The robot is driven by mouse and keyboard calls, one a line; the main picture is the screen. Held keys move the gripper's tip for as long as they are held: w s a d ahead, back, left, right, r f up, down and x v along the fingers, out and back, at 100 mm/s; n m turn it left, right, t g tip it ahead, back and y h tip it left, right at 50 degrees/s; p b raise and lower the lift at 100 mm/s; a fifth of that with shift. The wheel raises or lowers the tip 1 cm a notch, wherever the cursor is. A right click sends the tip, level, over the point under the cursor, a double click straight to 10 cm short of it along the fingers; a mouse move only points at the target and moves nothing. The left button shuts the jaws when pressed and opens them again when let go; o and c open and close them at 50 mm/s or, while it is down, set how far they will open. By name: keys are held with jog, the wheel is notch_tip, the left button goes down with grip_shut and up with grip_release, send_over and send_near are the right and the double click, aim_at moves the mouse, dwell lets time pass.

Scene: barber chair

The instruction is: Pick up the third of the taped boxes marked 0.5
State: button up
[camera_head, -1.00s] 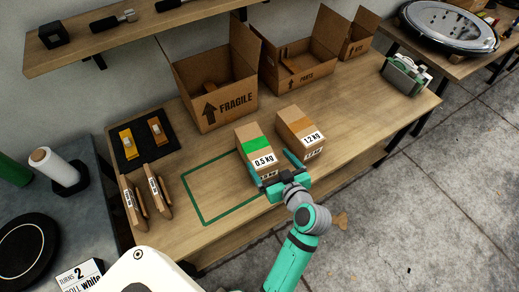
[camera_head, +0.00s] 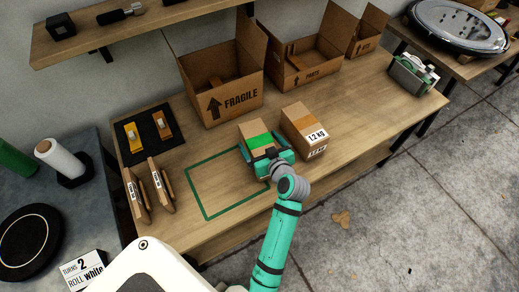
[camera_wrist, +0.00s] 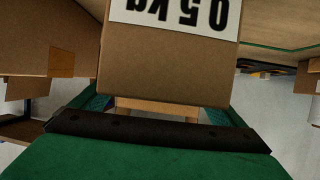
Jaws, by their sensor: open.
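The brown box with green tape (camera_head: 254,128) stands on the wooden table; its label reads 0.5 kg, upside down in the wrist view (camera_wrist: 168,65). My gripper (camera_head: 266,151) is open at the near end of this box, with a finger at either side of it. The gripper body hides the label in the head view. In the wrist view the box stands between the fingers, and I cannot tell whether they touch it.
A green taped outline (camera_head: 198,193) marks bare table to the left. Open cartons marked FRAGILE (camera_head: 232,108) and PARTS (camera_head: 313,73) stand behind. A tape dispenser (camera_head: 413,72) is at the far right.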

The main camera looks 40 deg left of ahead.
jog(key=shift+w+a, duration=0.1)
jog(key=shift+a, duration=0.1)
jog(key=shift+d, duration=0.1)
jog(key=c, duration=1.8)
jog(key=shift+c, duration=1.2)
jog(key=shift+r, duration=0.1)
